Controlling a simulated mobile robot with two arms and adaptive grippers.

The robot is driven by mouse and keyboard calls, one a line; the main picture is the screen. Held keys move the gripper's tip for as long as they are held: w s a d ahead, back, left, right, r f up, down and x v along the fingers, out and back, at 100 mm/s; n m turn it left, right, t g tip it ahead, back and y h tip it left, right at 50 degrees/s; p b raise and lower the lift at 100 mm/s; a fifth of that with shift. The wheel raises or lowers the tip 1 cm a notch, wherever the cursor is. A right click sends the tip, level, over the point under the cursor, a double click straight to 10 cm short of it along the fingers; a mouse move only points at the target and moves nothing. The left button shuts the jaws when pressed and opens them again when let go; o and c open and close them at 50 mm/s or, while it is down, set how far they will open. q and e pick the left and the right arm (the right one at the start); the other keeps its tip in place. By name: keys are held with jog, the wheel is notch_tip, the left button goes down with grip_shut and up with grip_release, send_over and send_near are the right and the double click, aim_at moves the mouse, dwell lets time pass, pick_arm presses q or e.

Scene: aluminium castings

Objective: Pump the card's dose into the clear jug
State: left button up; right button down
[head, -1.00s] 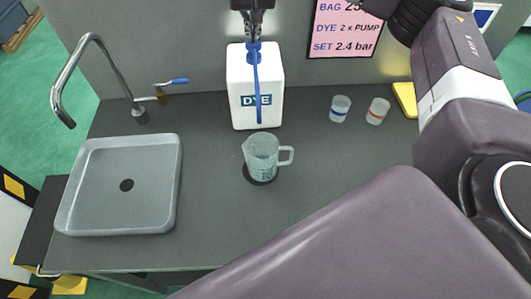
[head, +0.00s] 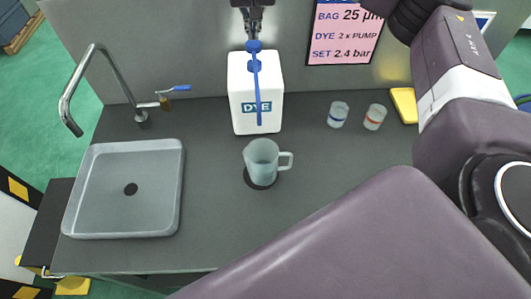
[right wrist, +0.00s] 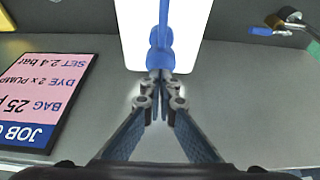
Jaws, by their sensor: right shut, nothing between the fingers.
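The clear jug (head: 260,158) stands upright on a dark round spot (head: 262,184) in front of the white DYE bottle (head: 243,88), its handle to the right. The bottle's blue pump head (head: 254,46) is on top, with its long spout (head: 258,90) pointing forward toward the jug. The pink card (head: 345,38) on the back wall reads DYE 2 x PUMP. My right gripper (head: 253,36) is shut and empty, just above the pump head. In the right wrist view its fingertips (right wrist: 157,99) overlap the pump head; contact is unclear. My left gripper is out of view.
A grey sink tray (head: 95,190) and a curved tap (head: 95,85) with a blue lever are at left. Two small cups, blue-banded (head: 338,115) and orange-banded (head: 375,117), and a yellow block (head: 403,104) stand at back right. My right arm covers the right foreground.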

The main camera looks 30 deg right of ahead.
dwell(0.3)
notch_tip(320, 180, up, 6)
jog(key=p, duration=0.4)
jog(key=shift+p, duration=0.35)
dwell(0.3)
